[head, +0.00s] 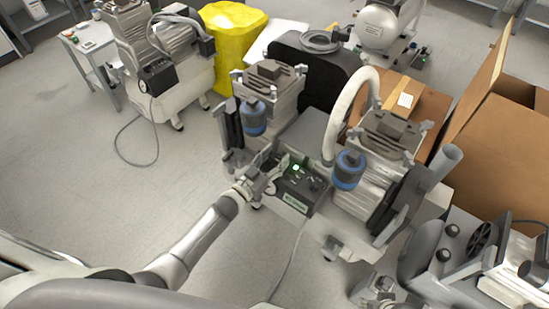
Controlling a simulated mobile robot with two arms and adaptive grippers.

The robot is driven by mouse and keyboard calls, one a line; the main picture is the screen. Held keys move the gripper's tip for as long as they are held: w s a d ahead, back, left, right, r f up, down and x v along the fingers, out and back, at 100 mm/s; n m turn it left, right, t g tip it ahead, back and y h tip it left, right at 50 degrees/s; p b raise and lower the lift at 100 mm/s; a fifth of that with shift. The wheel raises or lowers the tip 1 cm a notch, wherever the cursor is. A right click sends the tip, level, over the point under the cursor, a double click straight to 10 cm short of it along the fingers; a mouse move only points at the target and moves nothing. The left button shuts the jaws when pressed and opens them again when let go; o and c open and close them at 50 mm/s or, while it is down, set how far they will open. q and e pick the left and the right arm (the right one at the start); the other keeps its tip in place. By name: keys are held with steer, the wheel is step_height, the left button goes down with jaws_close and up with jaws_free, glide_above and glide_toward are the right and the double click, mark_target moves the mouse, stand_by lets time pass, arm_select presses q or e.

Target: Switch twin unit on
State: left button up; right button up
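The twin unit (309,132) stands on the floor in the middle of the head view. It has two ribbed motor heads, each with a blue-banded cylinder, and a thick pale hose arching between them. Its dark control panel (297,185) sits low between the heads, facing me, and a green light (295,168) glows on it. My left gripper (277,171) is at the left edge of this panel, close to the controls. Its fingers are too small to show any gap, and I cannot tell whether they touch a switch. I cannot clearly make out my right gripper.
Another compressor (168,75) stands at the upper left, beside a yellow bag (234,35) and a small table (88,40). Open cardboard boxes (497,130) stand on the right. Grey machinery (470,240) fills the lower right. A cable crosses the floor in front; the left floor is mostly clear.

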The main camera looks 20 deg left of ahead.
arm_select(q)
steer(key=shift+o, duration=0.3)
steer(key=shift+s+a+f, duration=0.1)
steer(key=shift+s, duration=0.1)
steer(key=v, duration=1.1)
steer(key=shift+s, duration=0.25)
steer(key=shift+a, duration=0.1)
